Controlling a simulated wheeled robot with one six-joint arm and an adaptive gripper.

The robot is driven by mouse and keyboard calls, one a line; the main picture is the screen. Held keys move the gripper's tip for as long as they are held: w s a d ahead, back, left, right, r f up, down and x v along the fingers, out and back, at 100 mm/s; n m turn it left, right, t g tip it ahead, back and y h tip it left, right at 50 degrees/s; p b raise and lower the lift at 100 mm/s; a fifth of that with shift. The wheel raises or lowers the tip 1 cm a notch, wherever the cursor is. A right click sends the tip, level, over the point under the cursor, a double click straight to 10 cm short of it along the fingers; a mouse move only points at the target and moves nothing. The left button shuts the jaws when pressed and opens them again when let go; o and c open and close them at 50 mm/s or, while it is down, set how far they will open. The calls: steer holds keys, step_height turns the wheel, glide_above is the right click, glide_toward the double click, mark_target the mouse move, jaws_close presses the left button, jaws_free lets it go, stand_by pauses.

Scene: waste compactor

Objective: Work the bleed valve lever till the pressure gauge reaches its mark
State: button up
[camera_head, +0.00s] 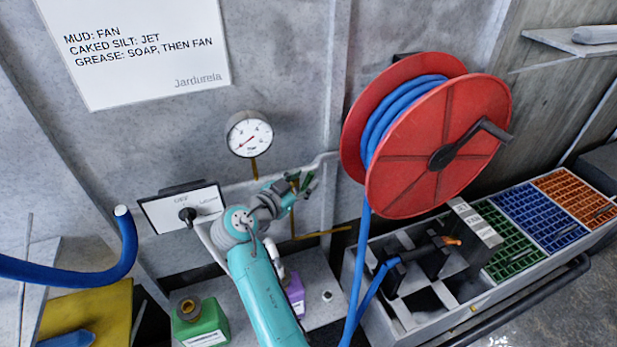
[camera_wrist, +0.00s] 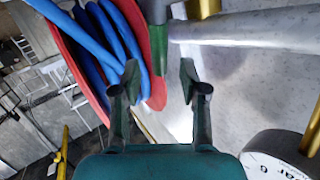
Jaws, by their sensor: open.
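The round white pressure gauge (camera_head: 249,134) hangs on the wall left of the hose reel, on a brass stem. Its red needle points to the lower left; its mark is too small to read. Part of its dial shows at the lower right in the wrist view (camera_wrist: 283,158). My gripper (camera_head: 300,184) is open near the pipe, below and right of the gauge. In the wrist view, a green lever-like piece (camera_wrist: 158,52) on a grey fitting, probably the bleed valve lever, lies ahead between my two fingertips (camera_wrist: 160,80). Contact cannot be told.
A red reel (camera_head: 440,150) with blue hose is close right of my gripper. A grey pipe (camera_wrist: 245,35) runs along the wall. A panel with a black knob (camera_head: 187,214) is to the left. Green (camera_head: 200,322) and purple (camera_head: 295,292) bottles stand below; coloured crates (camera_head: 540,217) are at right.

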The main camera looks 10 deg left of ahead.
steer(key=v, duration=0.8)
steer(key=shift+s, duration=0.3)
steer(key=c, duration=0.7)
steer(key=shift+s+n+y, duration=0.1)
steer(key=shift+n+y, duration=0.2)
steer(key=shift+n, duration=0.3)
jaws_close()
steer(key=s+r+n+t+y, duration=0.15)
steer(key=s+n+y, duration=0.4)
steer(key=n, duration=1.45)
steer(key=w+d+f, duration=0.1)
steer(key=w+f, duration=0.1)
steer(key=w, duration=0.4)
steer(key=w+d+f, duration=0.1)
steer(key=w, duration=0.5)
steer(key=shift+w+d+f+g, duration=0.3)
steer(key=shift+w+f+g, duration=0.05)
